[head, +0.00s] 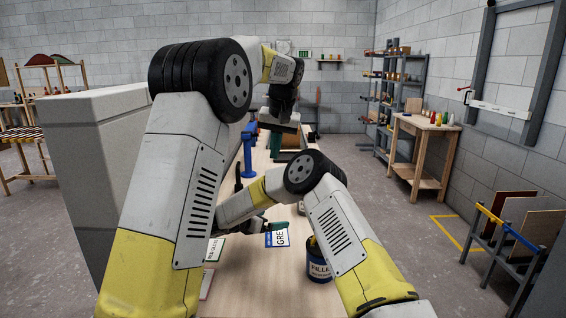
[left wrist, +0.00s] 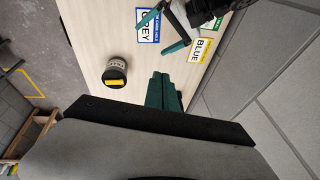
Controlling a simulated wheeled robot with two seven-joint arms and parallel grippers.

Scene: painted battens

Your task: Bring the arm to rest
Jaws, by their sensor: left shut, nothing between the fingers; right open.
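My left arm is raised and reaches forward over the workbench (head: 240,285) in the head view, its wrist turned down. My left gripper (left wrist: 165,92) shows dark green fingers pressed together in the left wrist view, with nothing between them. In the head view my left gripper (head: 276,141) is small and partly hidden. My right gripper (left wrist: 160,34) has its teal fingers spread and empty in the left wrist view, over the bench by the GREY card (left wrist: 146,25) and BLUE card (left wrist: 201,49). In the head view my right forearm hides part of it.
A filler tin (head: 319,265) stands on the bench near my right forearm. A blue post-like tool (head: 248,150) stands farther back. A large grey block (head: 95,150) is left of the bench. A wooden side table (head: 424,135) and panel rack (head: 508,230) stand right, across open floor.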

